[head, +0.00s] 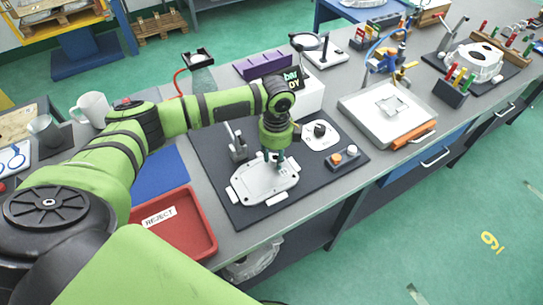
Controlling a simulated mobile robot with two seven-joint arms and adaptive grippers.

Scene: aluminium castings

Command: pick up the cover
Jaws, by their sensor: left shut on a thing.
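The cover (255,187) is a light grey metal casting with rounded ends, on a dark fixture plate (226,205) on the bench. Small white pads sit around its edge. My left gripper (273,162) points down over the cover's far part and is shut on it. The fingertips are small and partly hidden, so the exact grip point is unclear. I cannot tell whether the cover rests on its seat or is slightly raised. My right gripper is not in view.
A toggle clamp (237,143) stands left of the cover. A button box (345,157) with orange and white buttons sits right. The red REJECT tray (207,224) lies near the front left.

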